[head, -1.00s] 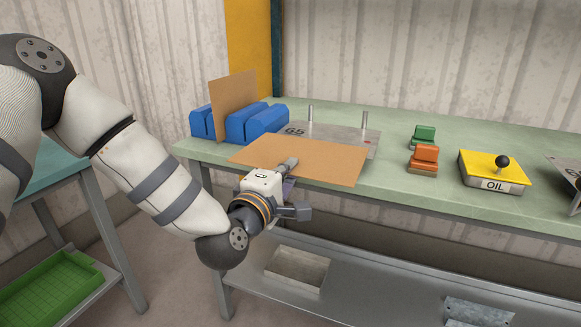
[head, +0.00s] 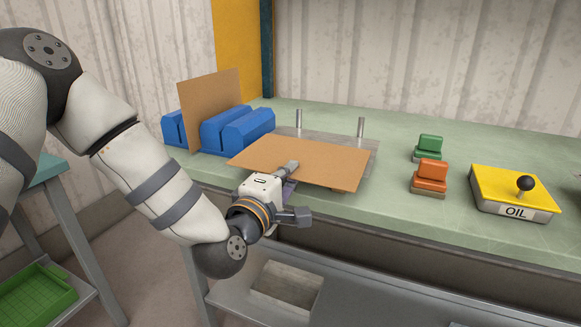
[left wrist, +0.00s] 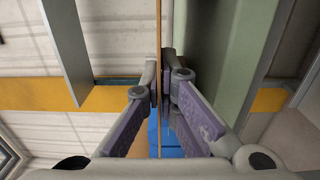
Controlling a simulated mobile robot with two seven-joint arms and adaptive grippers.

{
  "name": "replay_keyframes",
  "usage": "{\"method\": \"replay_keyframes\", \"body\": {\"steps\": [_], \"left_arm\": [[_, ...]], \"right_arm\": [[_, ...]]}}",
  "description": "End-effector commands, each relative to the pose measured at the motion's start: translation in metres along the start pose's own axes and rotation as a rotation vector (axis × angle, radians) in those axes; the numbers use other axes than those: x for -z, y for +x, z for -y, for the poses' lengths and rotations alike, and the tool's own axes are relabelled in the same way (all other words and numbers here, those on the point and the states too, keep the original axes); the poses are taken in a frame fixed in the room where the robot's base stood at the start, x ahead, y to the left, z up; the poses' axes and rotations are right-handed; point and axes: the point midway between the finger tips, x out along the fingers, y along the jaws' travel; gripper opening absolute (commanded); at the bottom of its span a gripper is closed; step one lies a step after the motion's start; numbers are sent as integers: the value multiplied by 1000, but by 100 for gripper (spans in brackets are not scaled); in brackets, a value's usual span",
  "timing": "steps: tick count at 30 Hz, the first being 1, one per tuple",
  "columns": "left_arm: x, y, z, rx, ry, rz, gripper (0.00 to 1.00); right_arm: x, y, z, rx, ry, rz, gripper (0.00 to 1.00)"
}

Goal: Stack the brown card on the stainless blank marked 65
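My left gripper (head: 284,177) is shut on the near edge of a flat brown card (head: 305,160). The card is held roughly level above the bench. In the left wrist view the card (left wrist: 159,45) shows edge-on as a thin brown line between the two fingers (left wrist: 162,85). A grey stainless plate (head: 345,142) with two upright pins lies beyond and partly under the card; its marking is hidden now. I cannot tell whether card and plate touch. My right gripper is not in view.
A second brown card (head: 208,100) stands upright in the blue rack (head: 237,128) at left. Green (head: 429,147) and orange (head: 429,175) blocks and a yellow-lidded OIL box (head: 515,190) stand on the green bench (head: 400,215) at right. A wall rises behind.

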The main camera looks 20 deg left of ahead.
Motion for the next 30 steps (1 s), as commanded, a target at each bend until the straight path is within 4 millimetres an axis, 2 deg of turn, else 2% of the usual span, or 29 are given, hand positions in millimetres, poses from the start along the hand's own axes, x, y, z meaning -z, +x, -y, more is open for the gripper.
{"method": "replay_keyframes", "body": {"steps": [20,21,24,30], "left_arm": [[0,0,5,-2,0,-1,0],[0,0,5,-3,0,-1,4],[0,0,4,-3,0,-1,26],[0,0,4,-3,0,-1,28]], "right_arm": [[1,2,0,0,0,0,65],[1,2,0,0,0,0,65],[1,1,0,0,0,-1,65],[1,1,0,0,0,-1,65]]}}
